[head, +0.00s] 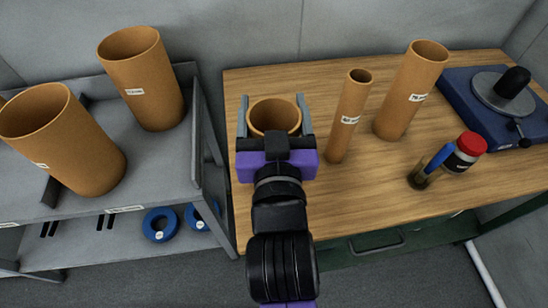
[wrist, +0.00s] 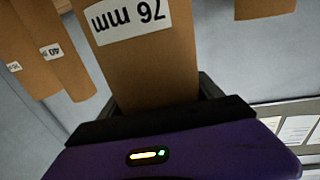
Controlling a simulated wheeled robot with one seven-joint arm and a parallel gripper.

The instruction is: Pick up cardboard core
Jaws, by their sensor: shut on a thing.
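A brown cardboard core (head: 274,119) is between the two grey fingers of my gripper (head: 273,106). I see its open round top in the head view. In the wrist view, the same core (wrist: 152,72) fills the middle and bears a white "76 mm" label. My gripper is shut on this core, one finger on each side. The purple gripper body hides its lower part in the head view, so I cannot tell whether it touches the table. A thin core (head: 349,118) and a wider core (head: 411,92) stand to the right on the wooden table (head: 305,210).
Two large cores (head: 143,80) (head: 68,140) stand on the grey shelf cart (head: 165,185) at left, with blue rings (head: 160,225) below. The table front is clear.

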